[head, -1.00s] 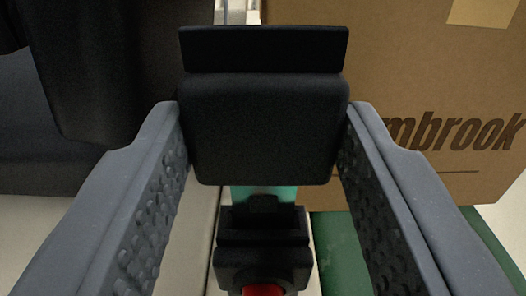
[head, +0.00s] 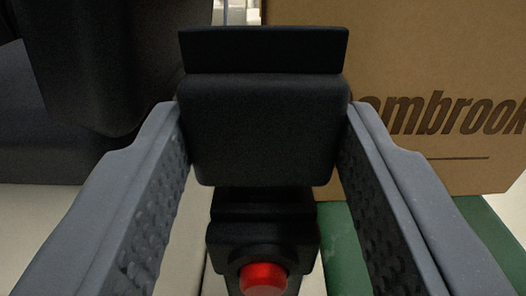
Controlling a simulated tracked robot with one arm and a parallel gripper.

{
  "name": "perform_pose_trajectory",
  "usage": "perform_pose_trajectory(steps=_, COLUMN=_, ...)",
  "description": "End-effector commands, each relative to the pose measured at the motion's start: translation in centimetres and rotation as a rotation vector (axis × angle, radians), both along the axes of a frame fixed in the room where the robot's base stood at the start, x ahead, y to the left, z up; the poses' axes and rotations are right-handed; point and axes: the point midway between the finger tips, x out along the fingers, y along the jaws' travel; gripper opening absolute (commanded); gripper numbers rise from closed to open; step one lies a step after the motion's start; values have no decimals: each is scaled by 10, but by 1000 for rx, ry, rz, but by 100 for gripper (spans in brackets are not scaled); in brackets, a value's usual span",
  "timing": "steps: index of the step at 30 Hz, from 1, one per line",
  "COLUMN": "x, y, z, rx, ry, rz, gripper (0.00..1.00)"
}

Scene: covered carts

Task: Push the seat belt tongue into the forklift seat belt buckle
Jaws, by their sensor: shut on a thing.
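My gripper (head: 263,130) is shut on the black seat belt tongue (head: 262,128), with one grey finger on each side of its wide black body. The seat belt buckle (head: 225,238) is black with a red button (head: 263,277) and stands just below the tongue in the picture. The tongue's lower edge overlaps the top of the buckle in this view. The tongue's metal tip and the buckle's slot are hidden behind the tongue's body, so I cannot tell whether the tip is in the slot.
A cardboard box (head: 400,60) with dark lettering stands behind on the right. A green surface (head: 345,250) lies below it. A large dark form, perhaps the seat (head: 90,70), fills the upper left. A pale surface (head: 165,250) shows at lower left.

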Motion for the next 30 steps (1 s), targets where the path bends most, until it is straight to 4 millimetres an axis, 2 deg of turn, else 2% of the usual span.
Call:
perform_pose_trajectory(steps=13, x=0, y=0, z=-10, rx=-1, ry=1, rz=0, gripper=6)
perform_pose_trajectory(steps=14, x=0, y=0, z=-10, rx=-1, ry=1, rz=0, gripper=46)
perform_pose_trajectory(steps=16, x=0, y=0, z=-10, rx=-1, ry=1, rz=0, gripper=65)
perform_pose_trajectory(steps=17, x=0, y=0, z=-10, rx=-1, ry=1, rz=0, gripper=68)
perform_pose_trajectory(steps=30, x=-7, y=0, z=-9, rx=-1, ry=1, rz=0, gripper=68)
